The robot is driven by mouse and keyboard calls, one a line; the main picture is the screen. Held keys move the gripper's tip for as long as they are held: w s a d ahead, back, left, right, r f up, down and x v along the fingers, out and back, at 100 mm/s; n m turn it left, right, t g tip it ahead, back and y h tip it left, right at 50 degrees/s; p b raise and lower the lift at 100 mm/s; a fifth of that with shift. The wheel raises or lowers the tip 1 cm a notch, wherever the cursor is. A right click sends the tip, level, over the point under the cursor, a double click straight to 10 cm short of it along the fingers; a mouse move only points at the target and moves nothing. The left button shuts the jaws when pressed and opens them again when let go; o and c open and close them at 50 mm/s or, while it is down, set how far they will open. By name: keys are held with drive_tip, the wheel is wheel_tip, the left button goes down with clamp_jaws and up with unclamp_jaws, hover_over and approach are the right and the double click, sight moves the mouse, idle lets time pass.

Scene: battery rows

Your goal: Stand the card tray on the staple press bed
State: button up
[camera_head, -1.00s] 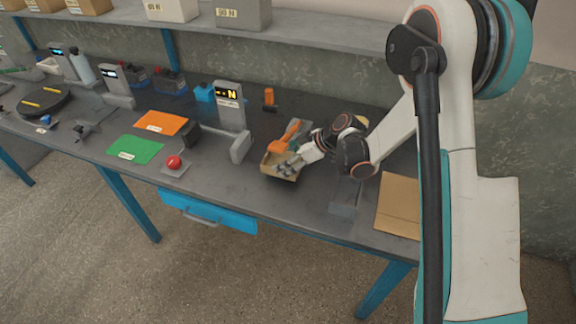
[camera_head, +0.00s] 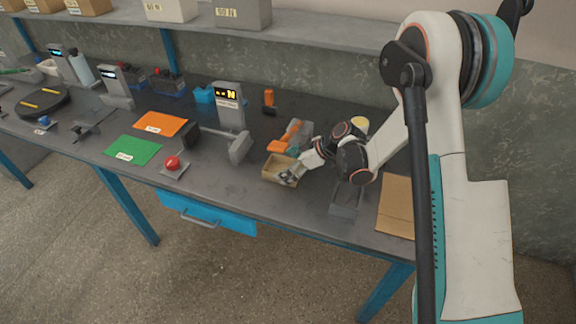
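The card tray (camera_head: 271,170), a small open tan box, sits on the bench right of centre. My gripper (camera_head: 288,177) is at its right side, with the fingers low at the right wall. The fingers are too small and overlapped to show whether they grip the wall. A grey post with a lit display (camera_head: 230,106) stands left of the tray, with a grey bar and block (camera_head: 238,148) in front of it. I cannot tell for sure whether this is the staple press; its bed is not clearly made out.
A red button (camera_head: 172,162) and green and orange sheets (camera_head: 134,150) lie to the left. An orange-handled tool (camera_head: 290,137) lies behind the tray. A shelf runs behind.

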idle(0.3)
drive_tip(key=shift+r, duration=0.2)
drive_tip(key=s+d+r+m+t+h+p, duration=0.1)
drive_tip(key=s+d+r+m, duration=0.1)
drive_tip(key=s+d+r, duration=0.45)
drive_tip(key=s+d+r+m+h+p, duration=0.1)
drive_tip(key=s+d+r+m+h, duration=0.15)
drive_tip(key=r, duration=0.65)
drive_tip(key=s+d+r+m+t+h+p, duration=0.1)
drive_tip(key=s+d+r+m, duration=0.1)
drive_tip(key=s+d+r, duration=0.45)
drive_tip(key=s+d+r+m+t+h, duration=0.1)
drive_tip(key=s+d+r+m+h, duration=0.1)
drive_tip(key=s, duration=0.5)
drive_tip(key=s+d+r+m+t+h, duration=0.1)
drive_tip(key=s+r+m, duration=0.3)
drive_tip(key=s, duration=0.4)
drive_tip(key=shift+s+d+r+m+h, duration=0.15)
drive_tip(key=shift+s+d+m+h, duration=0.1)
drive_tip(key=shift+d+m+h, duration=0.4)
